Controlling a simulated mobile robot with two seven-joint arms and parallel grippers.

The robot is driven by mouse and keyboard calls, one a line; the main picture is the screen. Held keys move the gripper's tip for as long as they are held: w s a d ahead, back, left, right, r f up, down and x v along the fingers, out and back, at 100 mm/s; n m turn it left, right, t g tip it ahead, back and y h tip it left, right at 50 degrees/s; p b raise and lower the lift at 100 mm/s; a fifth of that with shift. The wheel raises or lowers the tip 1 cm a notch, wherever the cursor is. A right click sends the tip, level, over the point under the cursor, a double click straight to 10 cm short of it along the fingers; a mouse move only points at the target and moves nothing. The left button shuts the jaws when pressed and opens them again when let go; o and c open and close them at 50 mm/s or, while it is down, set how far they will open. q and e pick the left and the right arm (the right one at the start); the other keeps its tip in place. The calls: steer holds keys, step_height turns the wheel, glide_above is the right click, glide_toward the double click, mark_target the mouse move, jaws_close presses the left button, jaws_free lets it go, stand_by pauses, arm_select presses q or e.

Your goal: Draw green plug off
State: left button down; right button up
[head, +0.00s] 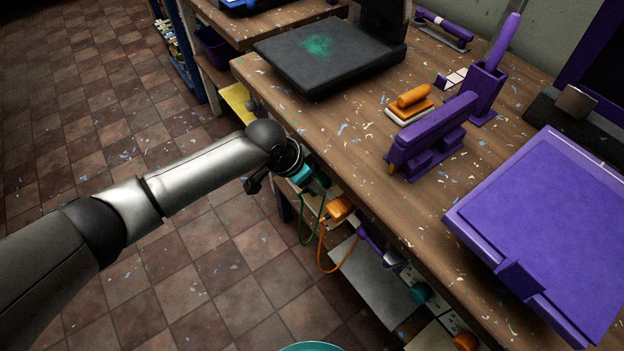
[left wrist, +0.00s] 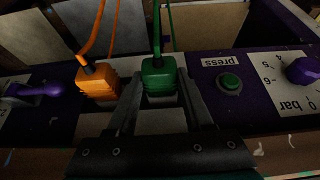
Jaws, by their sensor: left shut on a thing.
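The green plug (left wrist: 159,76) is in the middle of the left wrist view, with a green cable leading up from it. My left gripper (left wrist: 160,88) has its two fingers on either side of the plug and is shut on it. The plug is at the front panel of the bench; whether it is fully seated cannot be told. In the head view my left gripper (head: 305,177) is at the bench's front edge, and the green cable (head: 304,232) hangs below it. The arm and gripper mostly hide the plug there. My right gripper is not in view.
An orange plug (left wrist: 97,84) with an orange cable is close beside the green one. A green press button (left wrist: 229,83) and a purple knob (left wrist: 303,70) are on the panel to the right. The bench top (head: 350,150) holds purple tools and a black press.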

arm_select(q)
steer(key=shift+s+a, duration=0.1)
steer(key=shift+s+a+p, duration=0.85)
steer(key=shift+a+p, duration=0.3)
steer(key=shift+s+a+p, duration=0.8)
steer(key=shift+a+p, duration=0.35)
